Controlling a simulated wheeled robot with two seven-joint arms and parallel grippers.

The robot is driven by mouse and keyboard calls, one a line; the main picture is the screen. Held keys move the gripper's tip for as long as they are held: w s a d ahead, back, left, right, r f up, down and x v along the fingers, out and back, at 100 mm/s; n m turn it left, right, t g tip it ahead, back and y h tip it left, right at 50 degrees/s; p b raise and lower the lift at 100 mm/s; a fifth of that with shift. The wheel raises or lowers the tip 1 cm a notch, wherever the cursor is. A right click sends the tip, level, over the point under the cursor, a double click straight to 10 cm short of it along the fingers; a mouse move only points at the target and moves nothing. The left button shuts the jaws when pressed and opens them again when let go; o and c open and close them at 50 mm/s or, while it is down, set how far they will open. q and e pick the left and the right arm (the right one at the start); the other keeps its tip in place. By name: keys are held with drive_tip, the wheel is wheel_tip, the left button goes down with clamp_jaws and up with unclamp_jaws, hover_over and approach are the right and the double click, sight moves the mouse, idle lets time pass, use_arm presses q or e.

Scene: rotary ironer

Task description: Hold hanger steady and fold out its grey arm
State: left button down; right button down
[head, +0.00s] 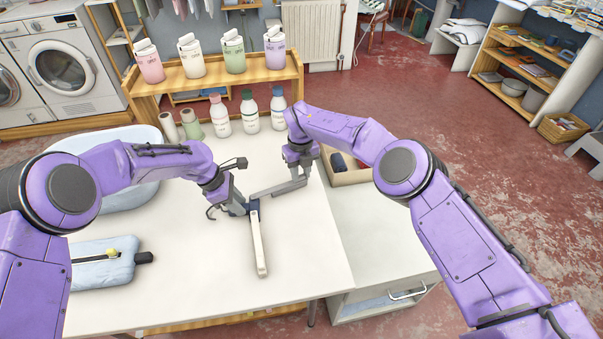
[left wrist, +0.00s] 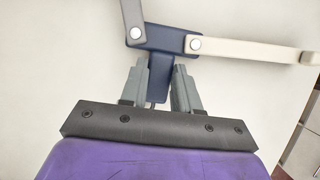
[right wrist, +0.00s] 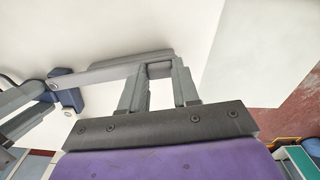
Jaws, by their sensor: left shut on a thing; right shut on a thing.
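The hanger has a dark blue hub (head: 254,205), a cream arm (head: 259,243) and a grey arm (head: 272,189). In the head view the cream arm points toward the front of the table and the grey arm points right, roughly at a right angle to it. My left gripper (head: 243,208) is shut on the blue stem below the hub (left wrist: 160,68). My right gripper (head: 302,180) is shut on the grey arm near its outer end. The right wrist view shows the grey arm (right wrist: 110,70) running from those fingers (right wrist: 160,80) to the blue hub.
A padded pale blue board (head: 100,265) lies front left on the white table (head: 190,300). A pale blue basin (head: 125,145) is behind my left arm. Several bottles (head: 249,112) line the back edge, and an open box (head: 345,172) sits at the right.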

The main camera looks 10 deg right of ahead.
drive_tip(key=c, duration=0.8)
unclamp_jaws()
